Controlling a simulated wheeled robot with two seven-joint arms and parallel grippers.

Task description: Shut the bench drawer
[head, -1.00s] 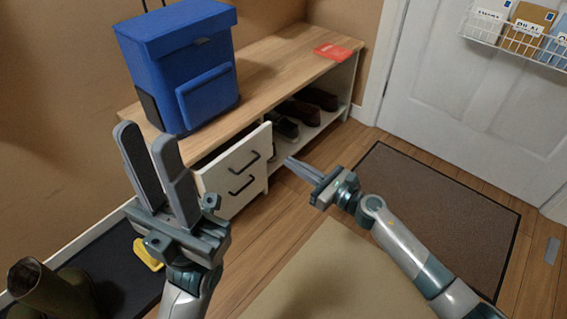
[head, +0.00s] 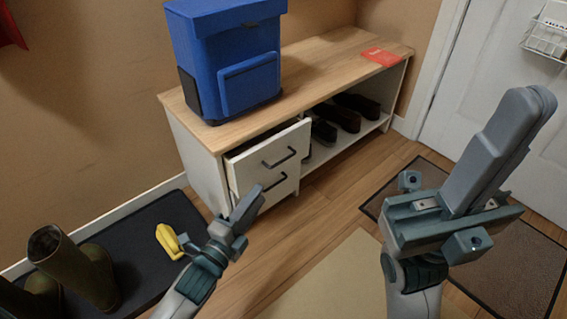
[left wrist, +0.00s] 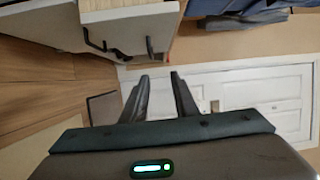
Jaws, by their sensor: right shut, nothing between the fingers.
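The white bench drawer (head: 277,160) is the upper of two in the wooden-topped bench. It stands partly pulled out, with a gap at its top and a black bar handle on its front. The lower drawer (head: 270,193) looks flush. My left gripper (head: 256,200) is in front of the lower drawer, and I cannot tell if it touches. The left wrist view shows its two fingers (left wrist: 159,76) apart with nothing between them, and a white panel (left wrist: 50,28) with dark handles beyond. My right gripper (head: 530,100) is raised at the right, shut and empty, away from the bench.
A blue backpack-like bag (head: 235,65) stands on the bench top. A red card (head: 382,57) lies at its far end. Dark shoes (head: 345,112) sit in the open shelf. Green boots (head: 82,270) and a yellow object (head: 170,240) are on the black mat at left. Floor before the drawers is clear.

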